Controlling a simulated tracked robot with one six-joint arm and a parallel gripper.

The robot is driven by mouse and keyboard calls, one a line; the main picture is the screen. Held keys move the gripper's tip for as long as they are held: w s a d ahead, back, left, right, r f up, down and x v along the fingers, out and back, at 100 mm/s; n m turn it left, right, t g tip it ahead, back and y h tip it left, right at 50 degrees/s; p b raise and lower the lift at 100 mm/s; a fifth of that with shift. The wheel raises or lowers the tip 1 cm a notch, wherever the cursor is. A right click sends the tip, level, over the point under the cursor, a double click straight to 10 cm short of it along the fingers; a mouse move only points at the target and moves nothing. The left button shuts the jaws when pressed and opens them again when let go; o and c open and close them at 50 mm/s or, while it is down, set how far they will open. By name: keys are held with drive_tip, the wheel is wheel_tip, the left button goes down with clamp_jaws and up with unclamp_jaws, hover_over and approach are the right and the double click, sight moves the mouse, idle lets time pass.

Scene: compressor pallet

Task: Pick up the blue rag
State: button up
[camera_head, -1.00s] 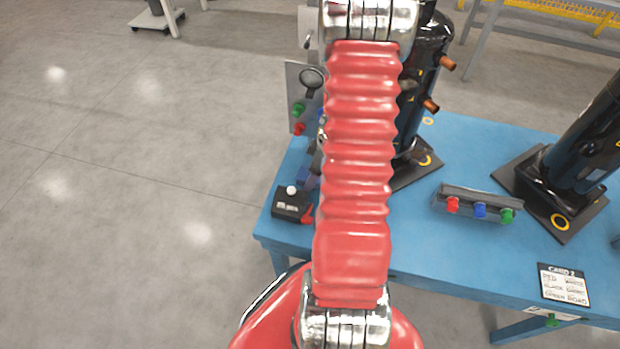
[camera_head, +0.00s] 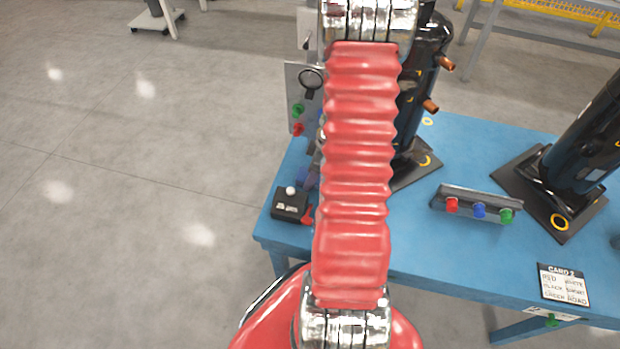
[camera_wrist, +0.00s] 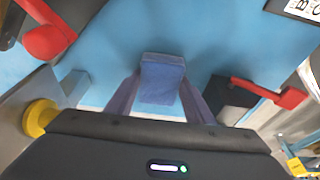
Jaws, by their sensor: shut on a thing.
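The blue rag (camera_wrist: 163,78) is a small, dark blue folded cloth in the middle of the wrist view. My gripper (camera_wrist: 160,92) is shut on it, with one dark finger on each side. Light blue table top shows around it, and I cannot tell whether the rag still touches the table. In the head view a small part of the blue rag (camera_head: 303,178) shows at the left of my red arm, which hides most of my gripper.
A black box with a red lever (camera_head: 291,205) stands close by on the blue table (camera_head: 430,262). A grey panel with knobs (camera_head: 300,100) stands behind it. A three-knob bar (camera_head: 477,206) and black compressors (camera_head: 580,150) are to the right. Floor is free at left.

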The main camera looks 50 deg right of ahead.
drive_tip(key=shift+r, duration=0.1)
wheel_tip(320, 180, up, 10)
idle(0.6)
idle(0.4)
drive_tip(key=o, duration=0.5)
drive_tip(key=c, duration=0.3)
drive_tip(key=shift+w, duration=0.1)
